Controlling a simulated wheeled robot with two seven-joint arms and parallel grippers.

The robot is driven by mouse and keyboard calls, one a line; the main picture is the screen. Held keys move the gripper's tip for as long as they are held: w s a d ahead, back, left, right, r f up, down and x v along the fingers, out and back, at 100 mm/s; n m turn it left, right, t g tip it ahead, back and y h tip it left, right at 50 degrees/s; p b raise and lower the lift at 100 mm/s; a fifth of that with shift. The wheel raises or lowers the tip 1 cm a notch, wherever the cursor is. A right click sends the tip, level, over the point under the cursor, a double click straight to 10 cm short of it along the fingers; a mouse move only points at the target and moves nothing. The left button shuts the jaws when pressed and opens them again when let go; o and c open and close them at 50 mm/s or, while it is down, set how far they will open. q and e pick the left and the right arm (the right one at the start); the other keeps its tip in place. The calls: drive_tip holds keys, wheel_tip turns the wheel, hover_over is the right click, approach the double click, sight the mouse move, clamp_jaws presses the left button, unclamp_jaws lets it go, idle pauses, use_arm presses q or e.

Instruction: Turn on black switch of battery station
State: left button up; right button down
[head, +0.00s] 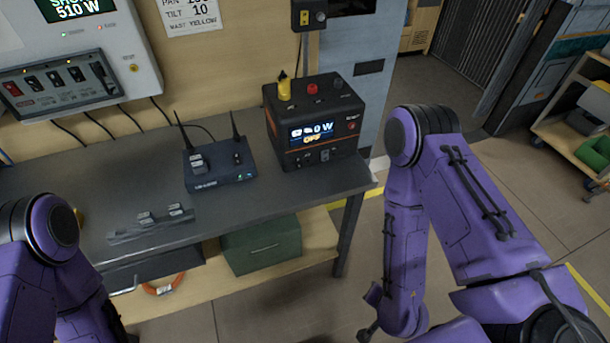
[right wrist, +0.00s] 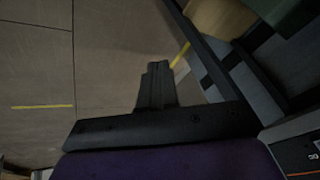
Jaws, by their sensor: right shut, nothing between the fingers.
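The battery station (head: 318,125) is a black box at the right end of the grey workbench in the head view. Its screen (head: 311,134) reads 0 W and OFF. A black knob-like control (head: 337,84), a red one (head: 312,87) and a yellow one (head: 284,88) stand on its top. I cannot tell the black control's position. My right gripper (head: 370,318) hangs low in front of the bench's right end, well apart from the station. In the right wrist view its fingers (right wrist: 157,86) are together and empty over the floor. My left gripper is out of view.
A router with two antennas (head: 219,167) stands left of the station. A panel with several switches (head: 64,80) is on the wall at left. A small rail with switches (head: 151,223) lies at the bench front. A green box (head: 262,243) sits underneath.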

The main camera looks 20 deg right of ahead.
drive_tip(key=w+a+r+m+t+y+b, duration=0.1)
drive_tip(key=w+a+r+m+t+b, duration=0.1)
drive_tip(key=w+a+r+m+t, duration=0.4)
drive_tip(key=w+a+r+m+t+y+b, duration=0.2)
drive_tip(key=w+a+r+m, duration=0.1)
drive_tip(key=w+m, duration=0.65)
use_arm(q)
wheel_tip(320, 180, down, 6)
drive_tip(key=b, duration=0.1)
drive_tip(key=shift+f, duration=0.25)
use_arm(e)
drive_tip(key=w+r+m+t, duration=0.3)
drive_tip(key=r+m, duration=0.5)
drive_tip(key=m, duration=0.1)
drive_tip(key=shift+w+t, duration=0.25)
drive_tip(key=shift+t, duration=0.15)
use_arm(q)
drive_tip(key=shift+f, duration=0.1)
use_arm(e)
drive_tip(key=shift+a+m, duration=0.1)
drive_tip(key=shift+m, duration=0.15)
approach(299, 167)
drive_tip(key=w, duration=0.5)
drive_tip(key=shift+w+a+f, duration=0.2)
drive_tip(key=shift+w+f, duration=0.05)
drive_tip(key=shift+w, duration=0.15)
drive_tip(key=shift+w+f, duration=0.15)
drive_tip(key=shift+w, duration=0.35)
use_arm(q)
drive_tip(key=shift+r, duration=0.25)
